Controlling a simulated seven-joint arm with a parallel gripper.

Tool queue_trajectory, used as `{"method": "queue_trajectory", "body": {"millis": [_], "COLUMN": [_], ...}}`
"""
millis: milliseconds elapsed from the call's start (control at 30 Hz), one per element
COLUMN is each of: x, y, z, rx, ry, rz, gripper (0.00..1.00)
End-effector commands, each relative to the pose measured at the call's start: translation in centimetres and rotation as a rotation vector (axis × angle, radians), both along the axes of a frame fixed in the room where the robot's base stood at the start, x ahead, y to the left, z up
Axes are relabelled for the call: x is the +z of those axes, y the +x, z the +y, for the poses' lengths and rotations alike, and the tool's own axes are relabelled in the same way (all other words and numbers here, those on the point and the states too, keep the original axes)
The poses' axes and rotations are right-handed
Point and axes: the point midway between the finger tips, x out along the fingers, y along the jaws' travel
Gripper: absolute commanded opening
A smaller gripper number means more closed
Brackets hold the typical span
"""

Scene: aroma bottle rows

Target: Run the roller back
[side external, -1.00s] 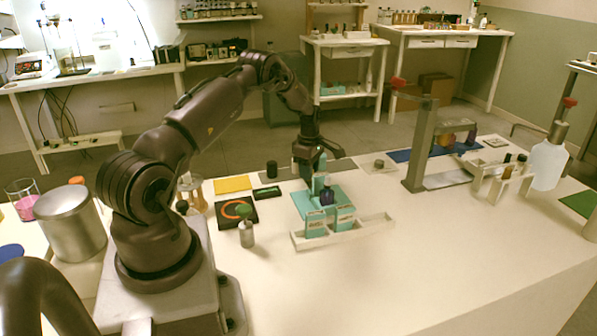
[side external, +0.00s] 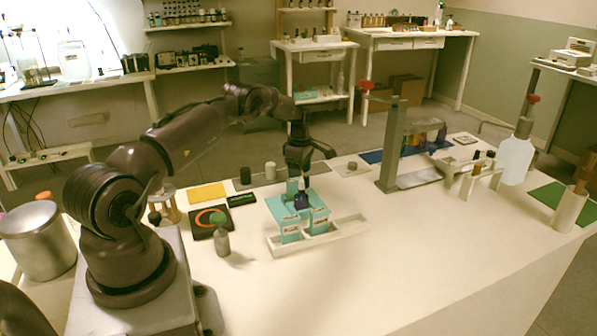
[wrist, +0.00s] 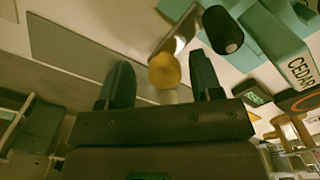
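A teal bottle rack (side external: 283,215) stands on the white table below my gripper (side external: 303,168). A dark blue bottle (side external: 301,202) stands at it. In the wrist view the two dark fingers (wrist: 162,82) are spread apart. A round amber-coloured end (wrist: 164,70) with a pale cylinder behind it shows in the gap, clear of both fingers. Its depth is hard to judge, and I cannot tell whether it is the roller.
A pale tray (side external: 320,238) lies in front of the rack. A green-topped grey bottle (side external: 222,238) is at left. A grey frame (side external: 389,150) rises at right. The front table is clear.

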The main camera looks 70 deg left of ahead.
Motion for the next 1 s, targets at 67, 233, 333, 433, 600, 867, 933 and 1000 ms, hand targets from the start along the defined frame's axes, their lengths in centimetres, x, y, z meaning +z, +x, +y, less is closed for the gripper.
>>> {"method": "queue_trajectory", "body": {"millis": [67,233,333,433,600,867,933,1000], "x": [0.0,0.3,1.5,3.4,7.3,11.7,12.4,12.7], "y": [-0.1,-0.1,0.0,-0.1,0.0,-0.1,-0.1,-0.1], "z": [0.0,0.0,0.0,0.0,0.0,0.0,0.0,0.0], "rx": [0.001,0.001,0.001,0.001,0.0,0.0,0.0,0.0], "ry": [-0.001,-0.002,-0.001,0.0,0.001,0.0,0.001,-0.001], "rz": [0.001,0.002,0.001,0.0,-0.001,0.001,0.001,0.002], "gripper": [0.59,0.59,0.59,0.59,0.59,0.59,0.59,0.59]}}
